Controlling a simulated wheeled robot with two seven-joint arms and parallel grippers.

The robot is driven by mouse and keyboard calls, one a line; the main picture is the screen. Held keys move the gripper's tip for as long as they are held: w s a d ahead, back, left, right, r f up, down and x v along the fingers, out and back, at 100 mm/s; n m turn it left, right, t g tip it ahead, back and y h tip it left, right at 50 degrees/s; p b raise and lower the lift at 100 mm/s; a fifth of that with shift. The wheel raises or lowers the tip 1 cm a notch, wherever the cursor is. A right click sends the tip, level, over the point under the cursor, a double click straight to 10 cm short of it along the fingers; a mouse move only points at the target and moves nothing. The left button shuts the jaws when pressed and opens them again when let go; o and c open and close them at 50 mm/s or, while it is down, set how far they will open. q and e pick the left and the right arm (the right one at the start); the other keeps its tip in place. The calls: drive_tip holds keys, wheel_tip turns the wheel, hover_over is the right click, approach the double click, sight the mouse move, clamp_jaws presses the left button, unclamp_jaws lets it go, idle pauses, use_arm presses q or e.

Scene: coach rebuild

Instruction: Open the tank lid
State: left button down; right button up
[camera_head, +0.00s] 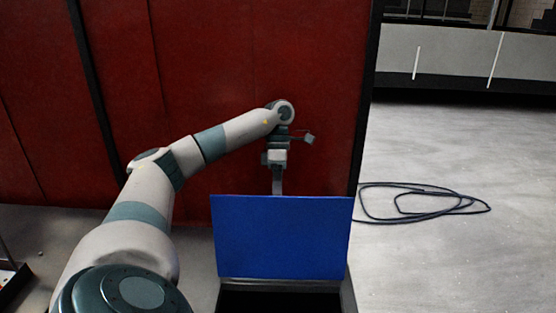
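The blue tank lid (283,238) stands raised, close to upright, with its broad face toward me. Below it the dark opening of the tank shows, with part of the tank's rim (348,295) at the right. My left gripper (277,185) points down at the lid's top edge, near its middle. Its fingers look like one narrow bar, and their tips seem hidden behind the lid. I cannot tell whether they touch it or whether they are shut. My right gripper is not in view.
A red panelled wall (200,60) with dark strips rises close behind the lid and my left arm. A black hose or cable (425,210) lies coiled on the grey floor at the right. The floor beyond the coil is clear.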

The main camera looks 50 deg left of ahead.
use_arm(q)
drive_tip(key=shift+s+f, duration=0.1)
drive_tip(key=shift+f, duration=0.1)
drive_tip(key=c, duration=1.8)
unclamp_jaws()
drive_tip(key=shift+c, duration=0.2)
drive_tip(key=shift+r, duration=0.3)
